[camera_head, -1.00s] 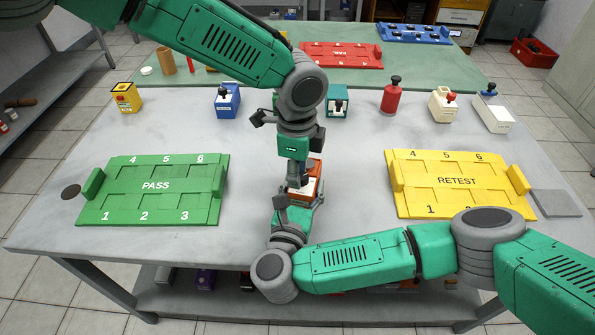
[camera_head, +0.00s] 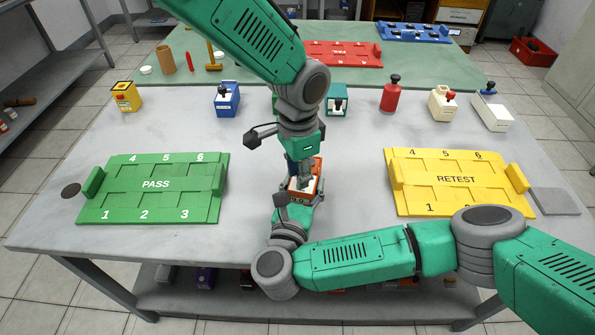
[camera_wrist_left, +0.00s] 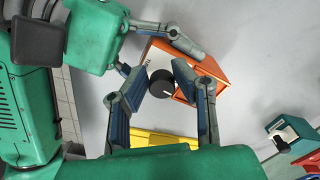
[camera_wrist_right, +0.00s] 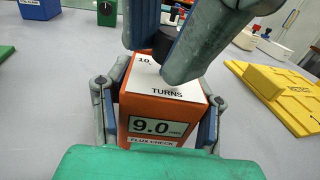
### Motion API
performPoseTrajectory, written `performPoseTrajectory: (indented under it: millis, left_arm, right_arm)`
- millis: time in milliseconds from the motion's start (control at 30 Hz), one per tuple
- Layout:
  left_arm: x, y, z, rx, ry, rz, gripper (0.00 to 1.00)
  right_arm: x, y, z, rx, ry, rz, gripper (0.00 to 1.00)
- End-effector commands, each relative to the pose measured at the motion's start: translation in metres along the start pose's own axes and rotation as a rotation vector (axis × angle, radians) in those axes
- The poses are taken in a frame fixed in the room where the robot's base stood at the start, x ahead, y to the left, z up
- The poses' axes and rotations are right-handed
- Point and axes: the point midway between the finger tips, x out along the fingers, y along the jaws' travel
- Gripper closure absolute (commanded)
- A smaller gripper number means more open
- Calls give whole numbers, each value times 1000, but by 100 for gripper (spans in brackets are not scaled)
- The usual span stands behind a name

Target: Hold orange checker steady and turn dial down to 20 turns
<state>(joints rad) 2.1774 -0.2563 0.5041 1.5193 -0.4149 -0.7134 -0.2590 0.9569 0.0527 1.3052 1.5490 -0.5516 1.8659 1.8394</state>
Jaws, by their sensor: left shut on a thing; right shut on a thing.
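The orange checker (camera_head: 317,168) stands on the table's front middle. In the right wrist view the orange checker (camera_wrist_right: 155,112) has a display (camera_wrist_right: 156,126) reading 9.0, and its white top bears "10" and "TURNS". My right gripper (camera_wrist_right: 158,108) is shut on the checker's sides. The black dial (camera_wrist_right: 163,42) on its top is partly hidden by my left fingers. My left gripper (camera_head: 302,176) comes from above and is shut on the dial; the left wrist view shows the dial (camera_wrist_left: 161,83) between its fingertips (camera_wrist_left: 157,78). The dial's exact setting is unclear.
A green PASS tray (camera_head: 155,184) lies at left and a yellow RETEST tray (camera_head: 457,180) at right. A red tray (camera_head: 342,54) is on the green mat behind. Table is clear between trays and checker.

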Motion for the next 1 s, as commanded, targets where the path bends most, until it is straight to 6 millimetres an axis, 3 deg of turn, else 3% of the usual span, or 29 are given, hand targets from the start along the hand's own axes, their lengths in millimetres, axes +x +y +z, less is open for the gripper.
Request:
performPoseTrajectory:
  millis: [33,733,767,1000]
  left_arm:
    - [-1,-8,0,-23,6,-16,100]
    - [-3,-12,-1,-98,13,-20,100]
    - [-3,-12,-1,-98,13,-20,70]
    - [-2,-9,-1,-96,11,-16,69]
  right_arm:
    - [-2,0,0,1,-1,0,88]
    - [-5,0,-1,4,1,1,88]
    - [-5,0,-1,4,1,1,88]
    - [-4,0,-1,2,2,2,88]
